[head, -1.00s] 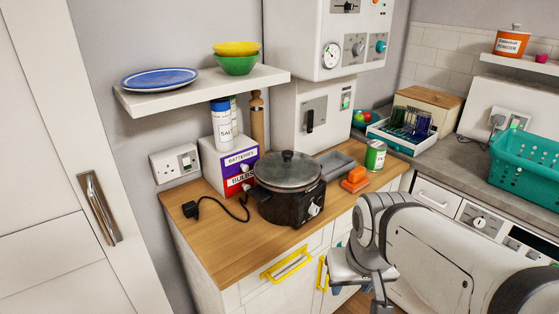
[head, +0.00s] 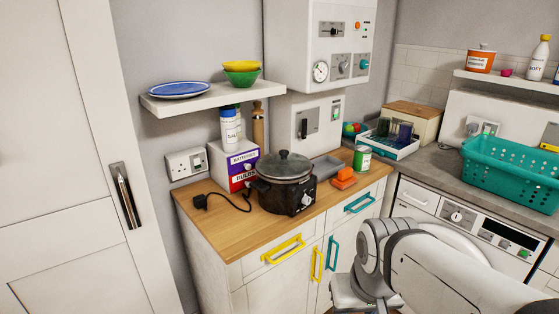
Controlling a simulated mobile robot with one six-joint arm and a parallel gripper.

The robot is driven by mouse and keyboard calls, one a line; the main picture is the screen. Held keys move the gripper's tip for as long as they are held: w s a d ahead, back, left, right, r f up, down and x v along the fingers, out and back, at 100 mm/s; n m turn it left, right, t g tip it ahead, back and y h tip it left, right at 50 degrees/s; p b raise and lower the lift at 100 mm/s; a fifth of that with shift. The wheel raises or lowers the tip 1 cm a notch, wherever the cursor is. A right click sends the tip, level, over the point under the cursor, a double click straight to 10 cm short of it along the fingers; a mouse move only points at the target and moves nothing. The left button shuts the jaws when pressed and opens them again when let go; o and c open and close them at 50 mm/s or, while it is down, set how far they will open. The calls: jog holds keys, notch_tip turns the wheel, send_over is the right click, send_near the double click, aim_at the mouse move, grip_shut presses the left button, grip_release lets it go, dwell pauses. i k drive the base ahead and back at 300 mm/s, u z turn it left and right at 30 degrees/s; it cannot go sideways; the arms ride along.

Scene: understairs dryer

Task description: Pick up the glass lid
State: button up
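The glass lid (head: 284,167) has a dark knob on top and sits on the black slow cooker (head: 284,198). The cooker stands on the wooden worktop, with a dial on its front and dark side handles. My gripper (head: 362,302) is at the bottom edge of the view, below and to the right of the cooker, in front of the cupboard. It is apart from the lid, and its fingertips are cut off or too small to read.
A white shelf (head: 200,98) overhangs the worktop's back left.

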aim_at(282, 165)
jog(key=z, duration=0.3)
jog(key=i, duration=1.25)
jog(key=z, duration=0.15)
